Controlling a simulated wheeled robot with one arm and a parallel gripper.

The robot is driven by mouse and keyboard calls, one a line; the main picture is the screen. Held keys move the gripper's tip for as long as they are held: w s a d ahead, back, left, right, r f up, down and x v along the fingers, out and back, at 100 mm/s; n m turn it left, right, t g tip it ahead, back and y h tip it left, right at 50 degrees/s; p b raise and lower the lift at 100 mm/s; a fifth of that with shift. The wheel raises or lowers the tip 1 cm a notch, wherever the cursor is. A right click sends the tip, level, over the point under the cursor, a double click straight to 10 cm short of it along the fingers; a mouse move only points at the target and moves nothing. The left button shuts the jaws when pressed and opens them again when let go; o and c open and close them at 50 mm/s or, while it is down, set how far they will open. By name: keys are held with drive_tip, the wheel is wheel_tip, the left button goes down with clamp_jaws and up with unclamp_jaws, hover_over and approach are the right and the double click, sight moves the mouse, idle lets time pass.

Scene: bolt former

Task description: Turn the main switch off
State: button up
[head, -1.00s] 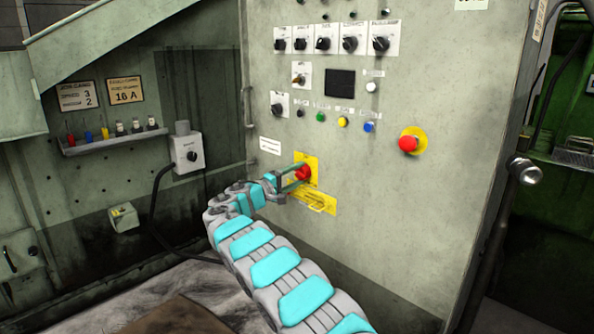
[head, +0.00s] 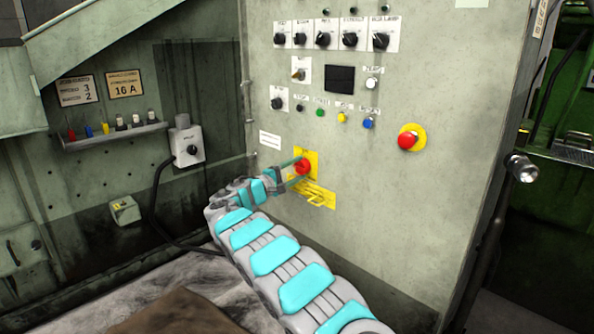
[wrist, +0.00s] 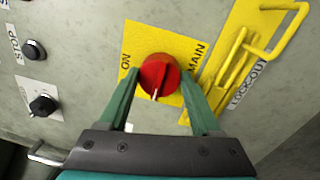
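The main switch is a red rotary knob (head: 304,166) on a yellow plate on the grey panel; it also shows in the wrist view (wrist: 158,76). Its white pointer points down in the wrist view, toward my palm. The word ON is on the plate to the left of the knob there, and MAIN is to the right. My gripper (wrist: 159,78) is open, with one green finger on each side of the knob. A small gap seems to show beside the knob; I cannot tell whether either finger touches it. In the head view, my gripper (head: 296,170) reaches the plate from the left.
A yellow lock-out bracket (head: 318,195) sticks out just below the switch, right of the fingers in the wrist view (wrist: 235,65). A red emergency button (head: 408,140) is to the right on the panel. Several knobs and coloured buttons (head: 343,118) are above.

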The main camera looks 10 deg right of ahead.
drive_tip(key=o, duration=0.5)
drive_tip(key=shift+c, duration=0.2)
drive_tip(key=v, duration=0.7)
drive_tip(key=shift+s+a+b, duration=0.2)
drive_tip(key=shift+a+b, duration=0.1)
drive_tip(key=shift+b, duration=0.05)
drive_tip(key=shift+f, duration=0.1)
